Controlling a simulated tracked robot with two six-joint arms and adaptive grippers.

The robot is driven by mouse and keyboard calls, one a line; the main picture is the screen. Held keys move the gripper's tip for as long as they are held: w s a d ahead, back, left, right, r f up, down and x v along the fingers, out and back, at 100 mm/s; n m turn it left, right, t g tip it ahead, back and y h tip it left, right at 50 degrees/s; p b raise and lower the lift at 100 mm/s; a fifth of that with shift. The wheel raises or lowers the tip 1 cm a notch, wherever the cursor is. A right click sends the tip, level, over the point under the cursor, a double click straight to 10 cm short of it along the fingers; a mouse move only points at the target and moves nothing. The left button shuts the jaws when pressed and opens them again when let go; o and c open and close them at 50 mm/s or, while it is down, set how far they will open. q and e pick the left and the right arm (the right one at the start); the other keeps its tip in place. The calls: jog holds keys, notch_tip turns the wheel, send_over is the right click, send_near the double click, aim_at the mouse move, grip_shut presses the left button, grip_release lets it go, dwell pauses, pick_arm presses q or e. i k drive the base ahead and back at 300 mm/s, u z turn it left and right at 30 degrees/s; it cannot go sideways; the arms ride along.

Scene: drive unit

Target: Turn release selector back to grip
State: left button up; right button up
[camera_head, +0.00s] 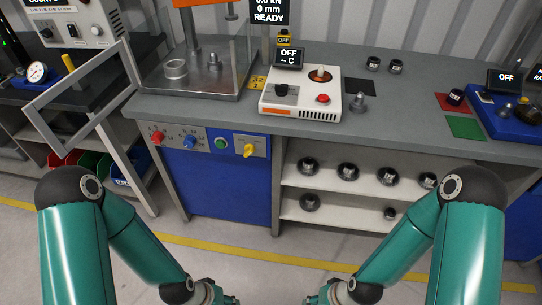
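The front control panel (206,131) of the bench carries a red knob (157,137), a blue knob (189,142), a green button (221,144) and a yellow lever-like knob (248,150). The yellow knob sits at the panel's right end and looks tilted. The labels are too small to read, so I cannot tell which control is the release selector or its setting. My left gripper (228,299) and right gripper (314,299) are low at the bottom edge, well below and apart from the panel. Both are cut off by the frame, so their fingers are mostly hidden.
A grey frame door (67,150) stands swung out left of the panel. Above is a press with clear guards (205,75). A white heater unit (300,97) reads OFF. Shelves (340,190) with dark round parts are to the right. The floor before the bench is clear.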

aim_at(250, 148)
jog(key=u, duration=0.15)
jog(key=i, duration=0.85)
jog(key=z, duration=0.25)
jog(key=k, duration=0.75)
jog(key=u, duration=0.25)
jog(key=i, duration=0.8)
jog(key=z, duration=0.05)
